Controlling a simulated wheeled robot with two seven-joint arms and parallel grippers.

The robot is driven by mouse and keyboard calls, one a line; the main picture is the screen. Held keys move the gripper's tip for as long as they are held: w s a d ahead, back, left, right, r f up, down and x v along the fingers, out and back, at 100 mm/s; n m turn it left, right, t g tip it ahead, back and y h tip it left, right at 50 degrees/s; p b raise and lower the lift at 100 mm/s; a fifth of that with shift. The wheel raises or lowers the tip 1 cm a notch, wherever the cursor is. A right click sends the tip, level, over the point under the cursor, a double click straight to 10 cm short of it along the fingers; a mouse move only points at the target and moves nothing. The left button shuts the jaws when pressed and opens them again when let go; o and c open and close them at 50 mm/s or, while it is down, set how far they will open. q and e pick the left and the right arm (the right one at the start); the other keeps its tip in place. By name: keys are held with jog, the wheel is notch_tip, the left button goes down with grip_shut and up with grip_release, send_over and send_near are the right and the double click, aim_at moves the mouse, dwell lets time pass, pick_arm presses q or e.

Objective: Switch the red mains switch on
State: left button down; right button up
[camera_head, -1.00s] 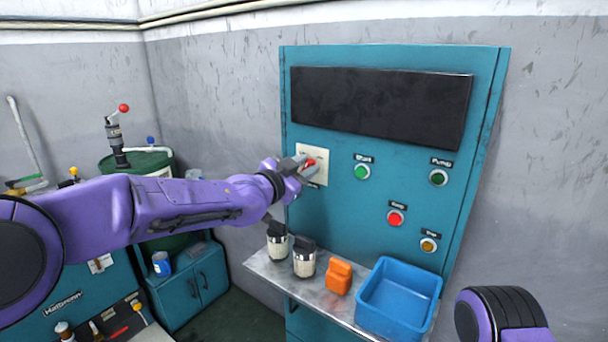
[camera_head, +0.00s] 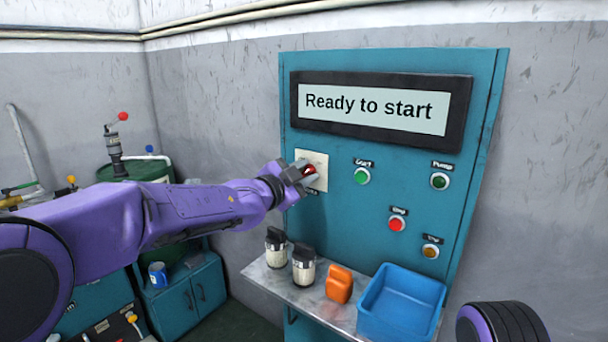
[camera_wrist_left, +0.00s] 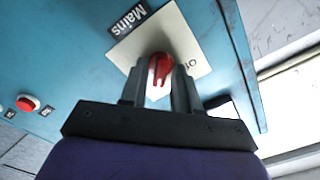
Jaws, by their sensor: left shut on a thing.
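The red mains switch (camera_head: 310,170) sits on a cream plate (camera_head: 319,158) at the left of the teal control panel (camera_head: 330,220). In the left wrist view the red switch knob (camera_wrist_left: 160,69) is between the two fingers, below the "Mains" label (camera_wrist_left: 129,17). My left gripper (camera_head: 304,173) is shut on the knob; it also shows in the left wrist view (camera_wrist_left: 159,88). The display (camera_head: 376,110) at the top of the panel is lit and reads "Ready to start". My right gripper is not in view; only a dark and purple part of my right arm shows at bottom right.
The panel also has a green start button (camera_head: 362,176), a pump button (camera_head: 439,181), a red button (camera_head: 396,224) and an amber button (camera_head: 430,251). Below, a metal shelf (camera_head: 282,283) holds two jars, an orange object (camera_head: 339,284) and a blue bin (camera_head: 375,308).

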pick_arm(q)
jog(key=c, duration=1.1)
grip_release()
jog(key=shift+c, duration=0.2)
jog(key=shift+s+a, duration=0.2)
jog(key=b+v, duration=0.3)
jog(key=v, duration=0.7)
